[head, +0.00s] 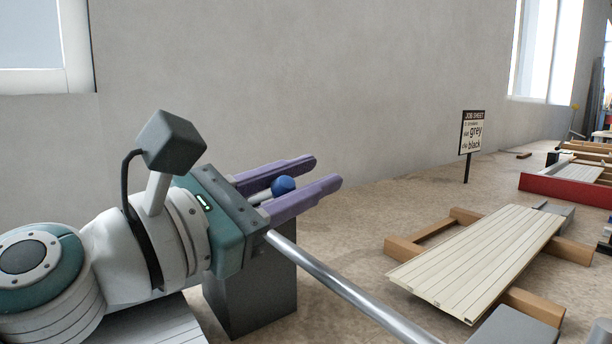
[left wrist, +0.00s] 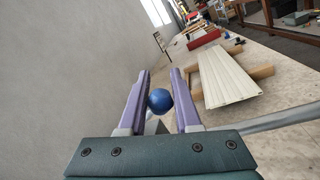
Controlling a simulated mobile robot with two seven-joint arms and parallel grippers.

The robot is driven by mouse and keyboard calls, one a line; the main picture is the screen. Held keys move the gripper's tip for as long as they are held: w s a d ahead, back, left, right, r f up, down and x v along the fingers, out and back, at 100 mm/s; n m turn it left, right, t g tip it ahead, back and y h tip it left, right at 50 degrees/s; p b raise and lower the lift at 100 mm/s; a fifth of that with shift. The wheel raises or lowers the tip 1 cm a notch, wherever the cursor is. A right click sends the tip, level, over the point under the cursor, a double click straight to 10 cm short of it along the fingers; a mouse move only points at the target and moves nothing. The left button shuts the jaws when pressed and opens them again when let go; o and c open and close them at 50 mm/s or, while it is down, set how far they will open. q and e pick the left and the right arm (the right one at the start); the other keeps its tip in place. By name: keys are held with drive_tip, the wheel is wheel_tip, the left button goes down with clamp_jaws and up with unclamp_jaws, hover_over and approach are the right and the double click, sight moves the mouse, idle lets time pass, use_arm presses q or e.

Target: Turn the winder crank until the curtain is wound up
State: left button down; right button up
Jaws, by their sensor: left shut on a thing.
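The winder crank's round blue knob (head: 283,186) sits between the two purple fingers of my left gripper (head: 322,172), which is shut on it. The knob also shows between the fingers in the left wrist view (left wrist: 160,101). The crank arm is mostly hidden by my gripper. A dark grey block-like stand (head: 262,290) is below the gripper. A shiny metal tube (head: 345,288) runs from there to the lower right. I cannot tell which slatted piece, if any, is the curtain. My right gripper is not in view.
A cream slatted panel (head: 478,262) lies on wooden bearers (head: 430,237) to the right. A job sheet sign (head: 472,133) stands behind it. A red tray (head: 565,190) is at the far right. A pale slatted surface (head: 160,325) shows at lower left. The grey wall is close behind.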

use_arm(q)
drive_tip(key=shift+r, duration=0.2)
idle(0.5)
drive_tip(key=c, duration=1)
unclamp_jaws()
drive_tip(key=shift+a, duration=0.1)
drive_tip(key=shift+o, duration=0.8)
drive_tip(key=shift+s+a+f, duration=0.1)
drive_tip(key=shift+s, duration=0.05)
drive_tip(key=shift+o, duration=1.1)
drive_tip(key=shift+f, duration=0.1)
drive_tip(key=b+v, duration=0.1)
drive_tip(key=v, duration=0.8)
drive_tip(key=shift+s+a, duration=0.25)
drive_tip(key=shift+s, duration=0.05)
